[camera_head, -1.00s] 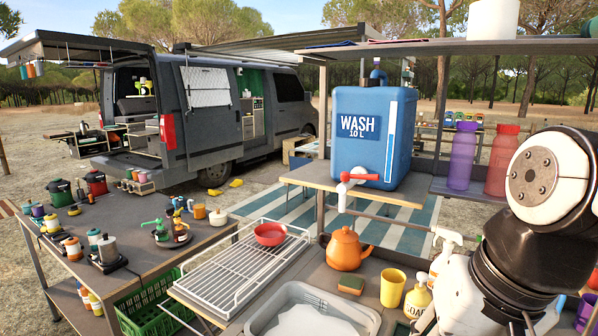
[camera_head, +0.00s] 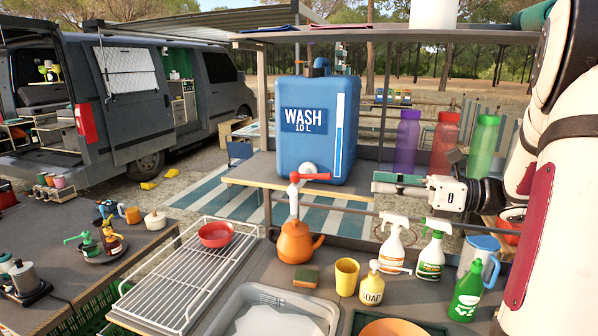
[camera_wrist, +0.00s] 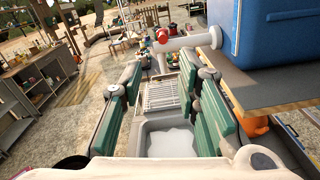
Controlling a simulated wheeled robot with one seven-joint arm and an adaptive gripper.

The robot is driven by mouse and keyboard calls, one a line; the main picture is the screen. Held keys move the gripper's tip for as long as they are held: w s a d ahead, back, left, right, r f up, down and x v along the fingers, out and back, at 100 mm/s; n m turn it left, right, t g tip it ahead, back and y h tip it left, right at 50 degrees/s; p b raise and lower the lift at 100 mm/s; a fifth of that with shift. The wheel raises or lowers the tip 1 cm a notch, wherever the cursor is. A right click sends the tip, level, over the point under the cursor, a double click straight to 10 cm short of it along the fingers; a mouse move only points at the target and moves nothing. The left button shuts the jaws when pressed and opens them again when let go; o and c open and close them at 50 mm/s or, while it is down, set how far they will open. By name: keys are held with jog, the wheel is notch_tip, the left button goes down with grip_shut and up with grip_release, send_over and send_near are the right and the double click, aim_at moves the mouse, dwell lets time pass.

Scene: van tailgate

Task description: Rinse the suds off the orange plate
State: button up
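The orange plate (camera_head: 393,328) is cut off by the bottom edge of the head view, lying on a dark green mat; I cannot tell whether suds are on it. The blue wash tank (camera_head: 318,150) stands on a shelf, its white tap with red lever (camera_head: 295,185) above the counter. The tap also shows in the wrist view (camera_wrist: 165,40). The white basin (camera_head: 240,305) holds pale, sudsy-looking water. My gripper (camera_head: 378,182) is level with the tank's base, to the right of the tap, pointing left. In the wrist view its green-padded fingers (camera_wrist: 158,95) are apart with nothing between them.
A wire rack (camera_head: 185,280) with a red bowl (camera_head: 216,234) is left of the basin. An orange kettle (camera_head: 296,243), a sponge (camera_head: 306,280), a yellow cup (camera_head: 347,277), a soap bottle (camera_head: 371,288) and spray bottles (camera_head: 394,243) crowd the counter's back. Tall bottles (camera_head: 445,145) stand behind my gripper.

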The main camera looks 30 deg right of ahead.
aim_at(321, 177)
jog(key=p+x, duration=0.1)
jog(key=x, duration=1.2)
jog(key=shift+w+r, duration=0.15)
jog(key=shift+w, duration=0.25)
jog(key=shift+c, duration=0.6)
grip_shut()
